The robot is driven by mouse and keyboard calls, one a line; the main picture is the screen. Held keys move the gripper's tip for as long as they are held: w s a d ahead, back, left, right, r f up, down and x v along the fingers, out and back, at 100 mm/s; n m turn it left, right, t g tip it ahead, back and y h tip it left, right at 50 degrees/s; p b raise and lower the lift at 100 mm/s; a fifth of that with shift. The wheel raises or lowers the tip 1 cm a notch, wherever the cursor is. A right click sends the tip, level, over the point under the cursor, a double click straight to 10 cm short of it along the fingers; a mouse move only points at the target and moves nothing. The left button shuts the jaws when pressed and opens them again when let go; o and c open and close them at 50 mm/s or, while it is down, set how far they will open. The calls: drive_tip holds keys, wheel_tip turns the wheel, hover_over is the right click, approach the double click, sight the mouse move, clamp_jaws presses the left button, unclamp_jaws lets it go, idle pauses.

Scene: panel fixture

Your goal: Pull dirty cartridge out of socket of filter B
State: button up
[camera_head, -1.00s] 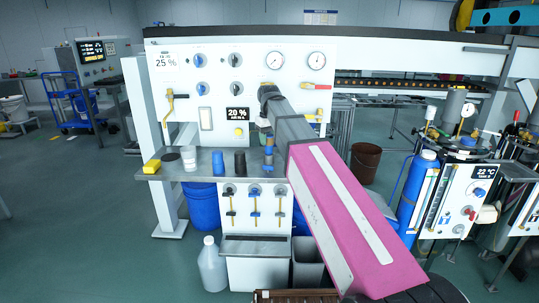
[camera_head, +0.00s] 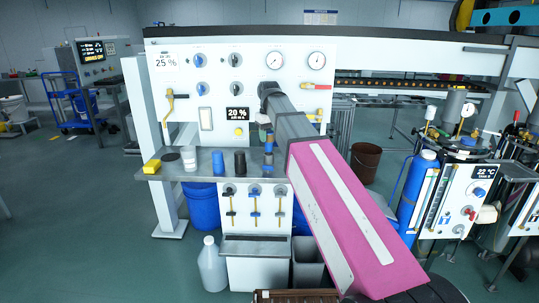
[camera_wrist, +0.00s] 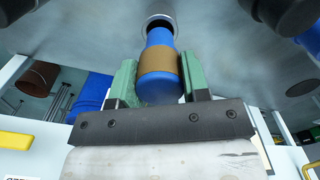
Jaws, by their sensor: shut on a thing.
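In the wrist view, my gripper (camera_wrist: 158,66) has its two green fingers on either side of a blue cartridge (camera_wrist: 158,88) with a brown band, and it is shut on it. The cartridge's far end lines up with a pale round ring, the socket (camera_wrist: 160,20), in a grey metal surface. A dark opening shows at the ring. I cannot tell how much of the cartridge is inside it. In the head view, my arm reaches to the front of the panel (camera_head: 183,125) and hides most of the gripper. No filter letter is readable.
Gauges (camera_head: 316,61) and knobs are on the panel above. A brown bucket (camera_head: 365,161) stands on the right.

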sight(269, 133)
drive_tip(key=shift+r, duration=2.5)
wheel_tip(269, 133, up, 8)
drive_tip(key=shift+f, duration=0.25)
